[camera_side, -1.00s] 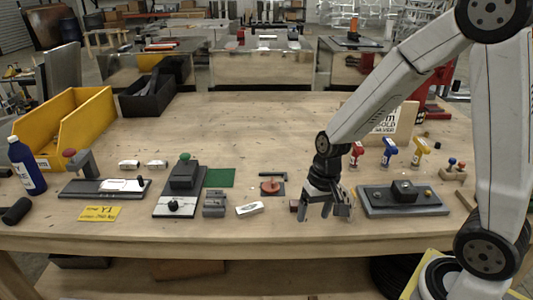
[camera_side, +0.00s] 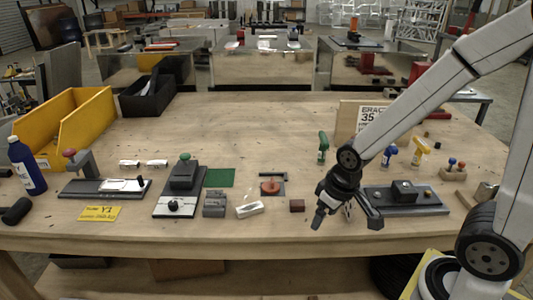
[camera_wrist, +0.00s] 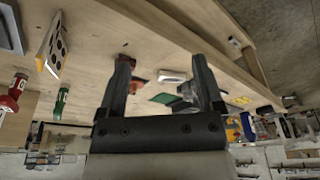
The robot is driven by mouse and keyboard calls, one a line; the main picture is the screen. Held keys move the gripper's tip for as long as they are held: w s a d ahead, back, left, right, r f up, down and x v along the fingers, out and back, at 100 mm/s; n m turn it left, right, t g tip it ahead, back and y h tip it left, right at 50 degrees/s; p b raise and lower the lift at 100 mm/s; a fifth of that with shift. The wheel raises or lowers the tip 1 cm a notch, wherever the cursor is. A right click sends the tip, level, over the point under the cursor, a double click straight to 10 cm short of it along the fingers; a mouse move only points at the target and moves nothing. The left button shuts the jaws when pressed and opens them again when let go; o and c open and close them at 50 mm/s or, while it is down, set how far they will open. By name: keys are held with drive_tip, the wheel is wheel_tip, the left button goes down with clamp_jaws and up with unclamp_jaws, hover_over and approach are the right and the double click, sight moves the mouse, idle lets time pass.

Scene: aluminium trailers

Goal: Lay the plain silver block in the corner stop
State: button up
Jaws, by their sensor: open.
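Two small silver-white blocks, one on the left (camera_side: 129,163) and one on the right (camera_side: 157,163), lie on the table at centre left in the side view. A third light block (camera_side: 250,209), with a dark mark, lies nearer the front; I cannot tell which is the plain one. A dark L-shaped corner piece (camera_side: 284,177), apparently the corner stop, stands around an orange-red disc (camera_side: 270,187). My gripper (camera_side: 347,215) is open and tilted, right of these, above the front of the table. In the wrist view its two fingers (camera_wrist: 162,62) are spread with nothing between them.
A brown block (camera_side: 297,205) lies left of my gripper. A dark fixture plate (camera_side: 432,205) is close on its right.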

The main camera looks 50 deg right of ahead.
drive_tip(key=w+m, duration=0.1)
drive_tip(key=m+t+y, duration=0.1)
drive_tip(key=m+y, duration=0.7)
drive_tip(key=m, duration=1.3)
approach(250, 207)
drive_tip(key=shift+w+a+f, duration=0.3)
drive_tip(key=shift+w+f, duration=0.05)
drive_tip(key=shift+f, duration=0.15)
drive_tip(key=shift+a+f, duration=0.1)
drive_tip(key=shift+x, duration=3.8)
drive_tip(key=shift+s, duration=0.1)
clamp_jaws()
